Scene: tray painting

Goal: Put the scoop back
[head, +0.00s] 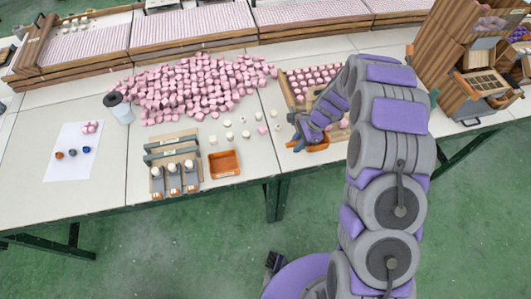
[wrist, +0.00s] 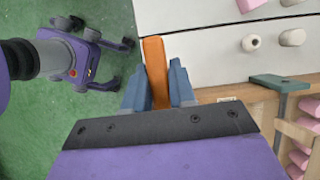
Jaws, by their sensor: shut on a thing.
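My gripper (wrist: 158,88) has its blue fingers closed on both sides of an orange bar in the wrist view, which appears to be the scoop (wrist: 154,60). In the head view my gripper (head: 298,140) is low near the table's front edge, right of centre. Orange also shows just beside it, at the scoop (head: 317,147), partly hidden by my arm. I cannot tell whether the scoop touches the table.
A wooden tray (head: 287,92) of pink pieces lies behind my gripper. An orange square tray (head: 209,166) and a wooden rack (head: 150,168) with several small holders stand left. A large pink pile (head: 190,90) lies behind. White pieces (head: 231,136) are scattered nearby.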

